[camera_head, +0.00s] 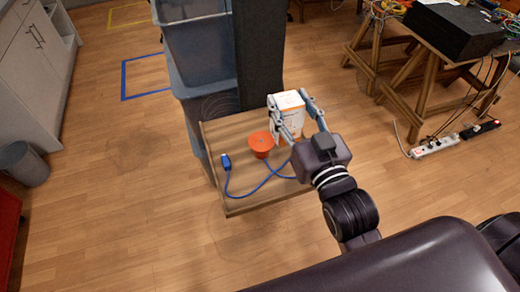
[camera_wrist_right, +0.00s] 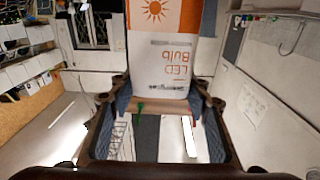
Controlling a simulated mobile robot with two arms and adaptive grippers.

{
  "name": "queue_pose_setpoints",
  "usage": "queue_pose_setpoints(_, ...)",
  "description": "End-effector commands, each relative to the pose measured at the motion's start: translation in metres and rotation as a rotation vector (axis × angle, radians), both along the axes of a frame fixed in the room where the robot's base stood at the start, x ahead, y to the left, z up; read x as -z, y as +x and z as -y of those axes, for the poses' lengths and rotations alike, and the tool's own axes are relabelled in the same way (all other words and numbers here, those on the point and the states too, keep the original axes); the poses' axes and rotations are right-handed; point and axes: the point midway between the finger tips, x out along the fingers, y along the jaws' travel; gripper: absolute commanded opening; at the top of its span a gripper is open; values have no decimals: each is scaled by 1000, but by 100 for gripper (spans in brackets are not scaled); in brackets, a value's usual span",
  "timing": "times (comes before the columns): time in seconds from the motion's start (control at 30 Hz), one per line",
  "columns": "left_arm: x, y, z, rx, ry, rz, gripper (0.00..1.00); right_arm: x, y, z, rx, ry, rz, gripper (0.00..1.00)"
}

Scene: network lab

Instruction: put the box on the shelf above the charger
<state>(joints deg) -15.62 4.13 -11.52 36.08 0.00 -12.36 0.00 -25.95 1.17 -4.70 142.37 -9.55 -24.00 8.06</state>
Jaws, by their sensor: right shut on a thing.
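The box (camera_head: 291,103) is white and orange and stands upright over the right part of a small wooden table (camera_head: 236,207). My right gripper (camera_head: 290,110) has a finger on either side of it and is shut on it. In the right wrist view the box (camera_wrist_right: 163,65) shows upside-down "LED Bulb" lettering between the fingertips (camera_wrist_right: 161,98). I cannot tell whether its base touches the table. I cannot make out the charger or the shelf above it with certainty. My left gripper is not in view.
An orange round object (camera_head: 261,142) and a blue cable (camera_head: 240,193) lie on the small table. Grey bins (camera_head: 195,50) and a dark panel (camera_head: 259,50) stand behind it. A wooden workbench (camera_head: 425,60) is at right, with power strips (camera_head: 434,146) on the floor.

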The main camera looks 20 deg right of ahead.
Motion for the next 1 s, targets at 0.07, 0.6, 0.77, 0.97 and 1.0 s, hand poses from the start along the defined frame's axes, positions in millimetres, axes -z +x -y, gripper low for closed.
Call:
queue_pose_setpoints(0.07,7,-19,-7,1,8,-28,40,-10,11,1,-4,-5,13,20)
queue_pose_setpoints(0.6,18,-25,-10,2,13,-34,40,75,20,3,-7,-5,1,20)
queue_pose_setpoints(0.77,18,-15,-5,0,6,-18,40,114,20,3,-6,-7,4,20)
queue_pose_setpoints(0.97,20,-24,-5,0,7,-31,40,140,20,3,-6,-6,9,20)
queue_pose_setpoints(1.0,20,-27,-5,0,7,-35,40,142,20,3,-7,-6,9,20)
